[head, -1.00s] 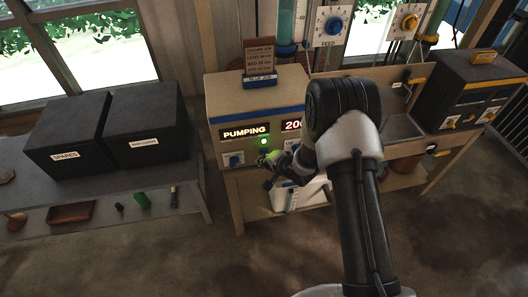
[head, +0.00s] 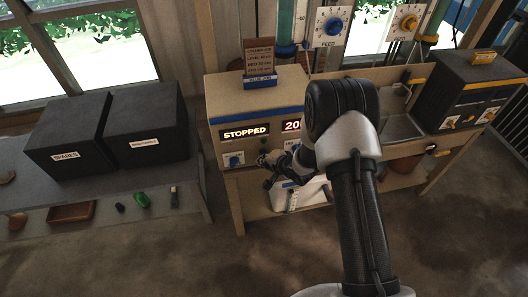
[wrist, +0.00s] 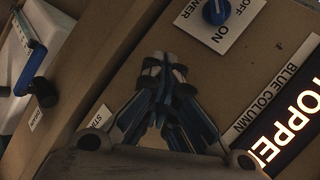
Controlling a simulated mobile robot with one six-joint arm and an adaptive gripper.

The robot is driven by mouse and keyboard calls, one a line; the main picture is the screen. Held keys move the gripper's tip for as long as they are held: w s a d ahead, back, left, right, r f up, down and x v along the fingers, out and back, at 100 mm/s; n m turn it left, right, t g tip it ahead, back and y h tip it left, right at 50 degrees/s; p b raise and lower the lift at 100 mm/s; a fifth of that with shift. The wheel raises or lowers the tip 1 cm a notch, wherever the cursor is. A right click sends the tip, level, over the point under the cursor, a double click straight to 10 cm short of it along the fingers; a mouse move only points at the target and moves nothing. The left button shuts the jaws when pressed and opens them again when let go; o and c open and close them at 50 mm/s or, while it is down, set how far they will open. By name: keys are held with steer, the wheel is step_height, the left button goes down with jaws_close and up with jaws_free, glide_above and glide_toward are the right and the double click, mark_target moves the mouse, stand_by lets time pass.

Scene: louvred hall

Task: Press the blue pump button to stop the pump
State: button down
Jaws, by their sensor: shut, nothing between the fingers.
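The pump box (head: 262,97) is a tan cabinet with a blue-edged top. Its lit display (head: 245,132) reads "STOPPED", and a second display (head: 291,126) beside it starts with "20". My gripper (head: 268,160) is at the box's front face, below the displays. In the wrist view my gripper (wrist: 165,68) is shut and empty, with its tips close to the panel. The blue pump button is not visible; my fingers or arm may cover it. A label beginning "ST" shows partly behind the fingers. The blue power knob (wrist: 215,11) sits on its "OFF/ON" plate above.
A "BLUE COLUMN" label (wrist: 265,90) runs beside the display. A drain lever (wrist: 42,92) is at the left of the wrist view. Black boxes (head: 68,133) stand on the left bench. A black-and-yellow unit (head: 470,90) stands at right.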

steer(key=shift+s, duration=0.2)
steer(key=shift+s+d+p, duration=0.15)
steer(key=shift+s+d, duration=0.15)
steer(key=shift+s, duration=0.65)
steer(key=shift+s+d+p, duration=0.1)
steer(key=shift+s+d, duration=0.15)
steer(key=shift+s, duration=0.65)
steer(key=shift+s+d+p, duration=0.15)
steer(key=shift+s+d, duration=0.15)
steer(key=shift+s, duration=0.65)
